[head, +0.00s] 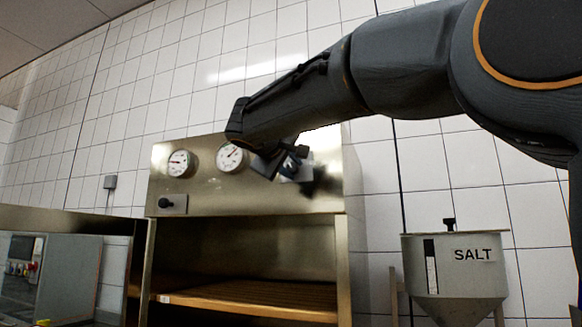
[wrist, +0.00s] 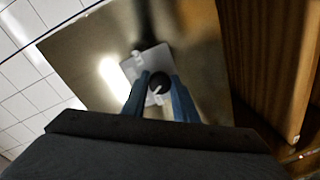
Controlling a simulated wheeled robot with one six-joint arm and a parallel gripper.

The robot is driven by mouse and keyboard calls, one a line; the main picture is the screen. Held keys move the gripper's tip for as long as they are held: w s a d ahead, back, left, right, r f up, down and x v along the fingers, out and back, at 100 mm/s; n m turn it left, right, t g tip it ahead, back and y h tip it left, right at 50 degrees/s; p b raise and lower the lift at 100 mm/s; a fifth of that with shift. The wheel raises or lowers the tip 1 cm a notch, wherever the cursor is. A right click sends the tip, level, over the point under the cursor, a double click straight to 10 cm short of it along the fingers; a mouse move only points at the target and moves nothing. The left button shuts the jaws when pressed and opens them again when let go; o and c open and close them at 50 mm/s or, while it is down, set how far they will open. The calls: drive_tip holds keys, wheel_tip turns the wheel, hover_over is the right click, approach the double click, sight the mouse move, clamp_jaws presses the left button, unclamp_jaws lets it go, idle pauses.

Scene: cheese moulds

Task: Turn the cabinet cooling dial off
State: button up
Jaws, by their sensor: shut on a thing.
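The cabinet (head: 250,203) has a metal front panel. The cooling dial, a round black knob (wrist: 159,81) with a white pointer line, sits on a pale square plate (wrist: 132,70) that bears small white marks. My gripper (wrist: 160,92) has its two blue-grey fingers on either side of the knob and is shut on it. In the head view my gripper (head: 285,165) is at the right part of the panel. There my arm and fingers hide the knob, and only part of the pale plate (head: 303,173) shows.
Two round gauges (head: 180,163) (head: 230,157) and a black fitting (head: 165,203) are on the panel's left part. A slatted wooden shelf (head: 245,298) is in the open space below. A SALT hopper (head: 455,268) stands to the right. A metal unit (head: 50,275) stands at the left.

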drive_tip(key=n+p, duration=0.1)
drive_tip(key=n, duration=0.3)
drive_tip(key=shift+a+h+p, duration=0.1)
drive_tip(key=shift+h+p, duration=0.2)
drive_tip(key=shift+f+n+p, duration=0.1)
drive_tip(key=shift+n+p, duration=0.65)
drive_tip(key=shift+n, duration=0.85)
drive_tip(key=shift+g, duration=0.3)
drive_tip(key=o, duration=1)
drive_tip(key=shift+b+v, duration=1.2)
drive_tip(key=shift+v, duration=2.7)
drive_tip(key=shift+f, duration=0.1)
